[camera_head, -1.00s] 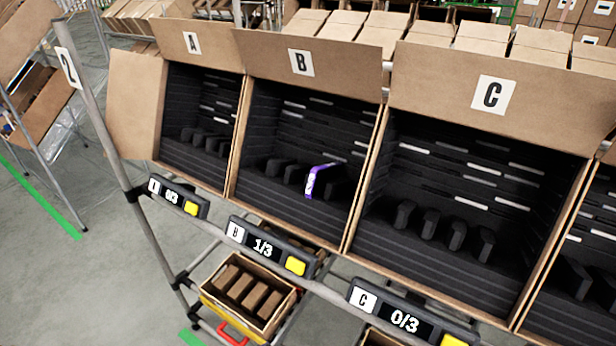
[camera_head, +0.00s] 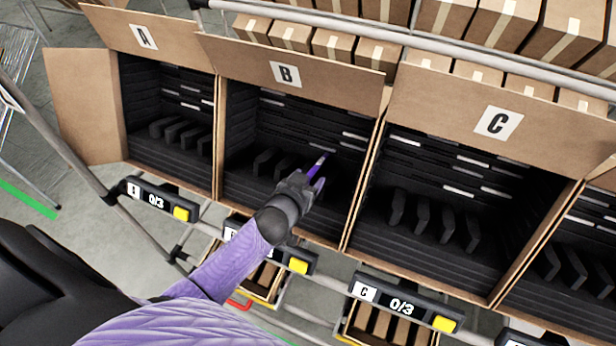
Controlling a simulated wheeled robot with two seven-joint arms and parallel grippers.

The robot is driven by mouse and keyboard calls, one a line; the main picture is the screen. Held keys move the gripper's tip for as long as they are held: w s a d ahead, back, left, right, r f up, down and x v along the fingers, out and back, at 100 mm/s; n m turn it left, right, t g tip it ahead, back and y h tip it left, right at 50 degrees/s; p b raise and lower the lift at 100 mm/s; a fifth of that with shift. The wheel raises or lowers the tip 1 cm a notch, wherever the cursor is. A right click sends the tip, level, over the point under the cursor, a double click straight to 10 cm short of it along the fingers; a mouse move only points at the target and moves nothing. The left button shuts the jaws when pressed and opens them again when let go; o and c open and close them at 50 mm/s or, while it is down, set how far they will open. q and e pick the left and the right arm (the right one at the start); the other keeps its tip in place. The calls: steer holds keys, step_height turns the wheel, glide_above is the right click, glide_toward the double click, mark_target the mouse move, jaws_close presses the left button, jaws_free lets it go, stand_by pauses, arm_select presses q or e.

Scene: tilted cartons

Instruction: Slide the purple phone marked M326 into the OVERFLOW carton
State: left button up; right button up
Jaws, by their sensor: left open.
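A purple phone (camera_head: 318,164) stands in the black slotted foam of carton B (camera_head: 230,140), right of several black dividers. Its M326 mark cannot be read. My left gripper (camera_head: 313,180) reaches into carton B from the lower left, open, with its fingertips at the phone's near edge; whether they touch it cannot be told. The gripper and wrist hide the phone's lower part. My right gripper is not in view. No carton with the word OVERFLOW is visible.
Carton A (camera_head: 217,150) and carton C (camera_head: 352,215) flank carton B, with no phone visible in either. Count displays hang on the front rail, including the one under C (camera_head: 403,305). Closed boxes (camera_head: 480,75) line the back. Smaller boxes sit on the lower shelf.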

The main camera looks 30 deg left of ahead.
arm_select(q)
steer(key=shift+w+f, duration=0.3)
steer(key=shift+w, duration=0.35)
jaws_close()
steer(key=shift+s+d+r+p, duration=0.1)
steer(key=shift+s+r+p, duration=0.5)
steer(key=shift+s+p, duration=0.2)
steer(key=shift+s+r+p, duration=0.55)
steer(key=shift+s+p, duration=0.15)
steer(key=shift+p, duration=0.05)
steer(key=r+p+v, duration=0.1)
steer(key=p+v, duration=0.7)
steer(key=v, duration=0.4)
steer(key=shift+r, duration=0.2)
steer(key=shift+w, duration=0.1)
